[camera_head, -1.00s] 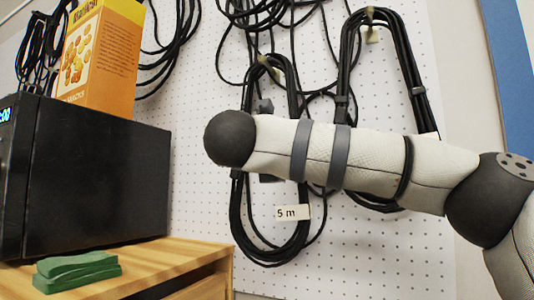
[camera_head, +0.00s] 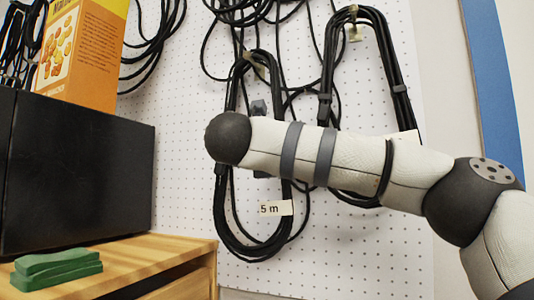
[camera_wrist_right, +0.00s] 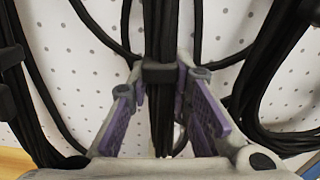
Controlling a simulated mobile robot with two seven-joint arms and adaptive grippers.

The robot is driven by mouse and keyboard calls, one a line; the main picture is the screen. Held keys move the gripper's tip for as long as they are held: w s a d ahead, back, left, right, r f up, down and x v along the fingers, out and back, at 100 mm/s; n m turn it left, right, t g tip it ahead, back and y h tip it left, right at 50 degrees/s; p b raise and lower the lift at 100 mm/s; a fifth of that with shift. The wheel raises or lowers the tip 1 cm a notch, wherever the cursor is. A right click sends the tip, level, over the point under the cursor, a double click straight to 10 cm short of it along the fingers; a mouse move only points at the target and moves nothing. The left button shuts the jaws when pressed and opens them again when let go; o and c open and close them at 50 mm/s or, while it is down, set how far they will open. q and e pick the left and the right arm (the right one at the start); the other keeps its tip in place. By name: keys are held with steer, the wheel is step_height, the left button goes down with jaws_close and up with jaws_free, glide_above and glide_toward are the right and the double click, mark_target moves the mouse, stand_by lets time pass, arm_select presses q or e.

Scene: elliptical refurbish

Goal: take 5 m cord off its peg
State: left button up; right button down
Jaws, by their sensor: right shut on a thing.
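The 5 m cord (camera_head: 247,253) is a black coiled loop with a white "5 m" label (camera_head: 274,208). It hangs upright against the white pegboard, its top at a pale peg (camera_head: 254,60). My right arm crosses in front of its middle in the head view. In the right wrist view my right gripper (camera_wrist_right: 163,78) has its purple-padded fingers on either side of a black cord bundle (camera_wrist_right: 160,115), at a dark band (camera_wrist_right: 161,72). In the head view the arm mostly hides this gripper. My left gripper is not in view.
Another black cord loop (camera_head: 398,95) hangs close to the right, and more cords hang above and left. A black box-shaped appliance (camera_head: 75,175) with an orange carton (camera_head: 85,55) on it stands left. A green object (camera_head: 57,268) lies on the wooden cabinet top (camera_head: 165,255).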

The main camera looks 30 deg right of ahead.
step_height(320, 180, up, 7)
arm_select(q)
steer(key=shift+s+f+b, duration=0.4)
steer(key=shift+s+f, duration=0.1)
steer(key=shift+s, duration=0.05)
arm_select(e)
steer(key=v, duration=2)
steer(key=shift+s+d, duration=0.15)
steer(key=shift+s, duration=0.15)
steer(key=shift+w, duration=0.1)
